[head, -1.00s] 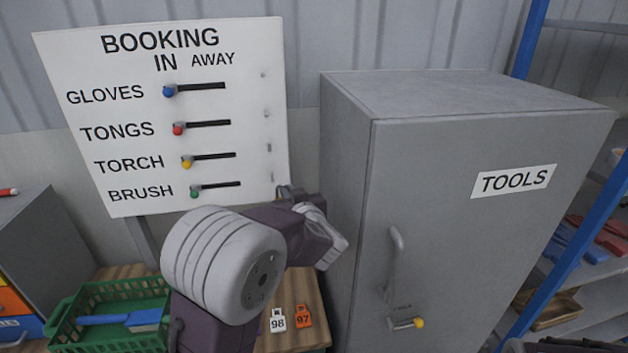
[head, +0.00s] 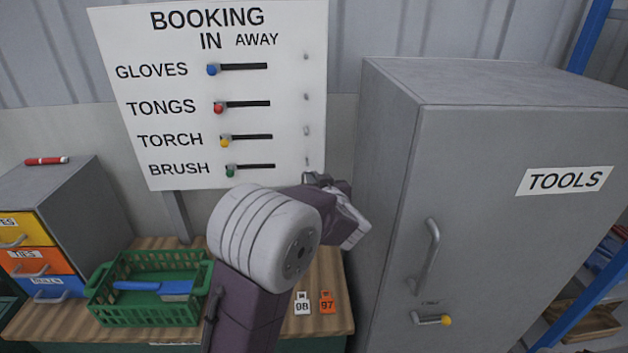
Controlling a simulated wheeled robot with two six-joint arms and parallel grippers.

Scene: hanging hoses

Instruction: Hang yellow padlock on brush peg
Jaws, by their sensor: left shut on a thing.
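My left gripper (head: 318,180) is at the lower right edge of the white board (head: 270,105), close to the right-hand peg (head: 306,160) in the BRUSH row. The jaws are small and partly hidden behind my wrist. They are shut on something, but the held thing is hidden. I see no yellow padlock anywhere. I cannot tell whether the gripper touches the board. My right gripper is out of view.
A white tag 98 (head: 302,303) and an orange tag 97 (head: 327,302) lie on the wooden bench. A green basket (head: 150,312) holds a blue brush. The grey TOOLS cabinet (head: 480,150) stands close to the right of my left gripper.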

